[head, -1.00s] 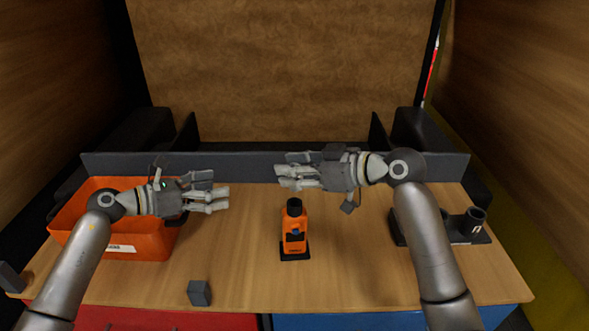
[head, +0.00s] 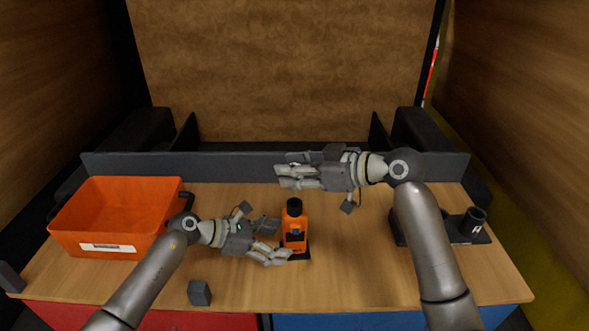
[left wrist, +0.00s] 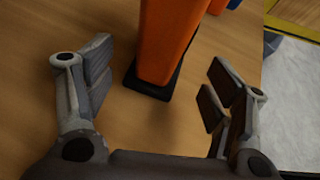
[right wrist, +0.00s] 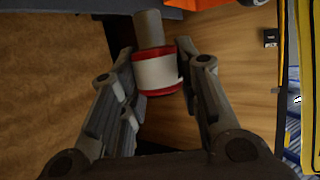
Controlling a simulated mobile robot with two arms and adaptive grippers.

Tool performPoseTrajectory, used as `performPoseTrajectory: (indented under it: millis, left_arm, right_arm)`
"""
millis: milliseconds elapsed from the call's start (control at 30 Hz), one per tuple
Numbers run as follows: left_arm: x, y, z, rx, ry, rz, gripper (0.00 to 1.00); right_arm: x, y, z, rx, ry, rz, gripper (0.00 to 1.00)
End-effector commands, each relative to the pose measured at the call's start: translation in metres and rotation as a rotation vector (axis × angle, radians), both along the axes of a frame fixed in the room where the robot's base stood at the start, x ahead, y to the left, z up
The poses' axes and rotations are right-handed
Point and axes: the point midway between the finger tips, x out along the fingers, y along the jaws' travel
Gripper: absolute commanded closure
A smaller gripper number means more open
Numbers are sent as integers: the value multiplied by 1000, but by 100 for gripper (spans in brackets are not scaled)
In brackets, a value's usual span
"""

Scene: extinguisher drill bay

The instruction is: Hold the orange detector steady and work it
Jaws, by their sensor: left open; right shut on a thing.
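In the left wrist view the detector's orange body (left wrist: 167,45) stands ahead between the spread fingers, with gaps on both sides. My right gripper (head: 284,171) is up behind the detector, pointing left. In the right wrist view its fingers are shut on a red-and-white cylinder (right wrist: 157,74) with a grey end. The head view mostly hides that cylinder.
An orange bin (head: 120,215) with a white label stands at the left. A small grey block (head: 199,292) lies near the front edge. A dark holder with a round cup (head: 474,219) is at the right. A low grey wall (head: 230,168) runs along the back.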

Motion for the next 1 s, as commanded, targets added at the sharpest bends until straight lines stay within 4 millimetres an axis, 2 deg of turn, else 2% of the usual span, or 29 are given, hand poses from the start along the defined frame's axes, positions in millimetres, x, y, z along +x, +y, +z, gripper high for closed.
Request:
performPoseTrajectory:
  millis: [100,300,733,767,1000]
  left_arm:
    - [4,-15,-8,1,1,-2,24]
    - [10,-31,-17,0,1,0,24]
    - [11,-37,-21,0,0,0,24]
    - [11,-37,-21,0,0,0,25]
    - [11,-37,-21,0,0,0,55]
  right_arm:
    - [0,0,0,1,0,0,98]
    - [0,0,0,1,0,0,98]
    - [0,0,0,1,0,0,98]
    - [0,0,0,1,0,0,98]
    - [0,0,0,1,0,0,98]
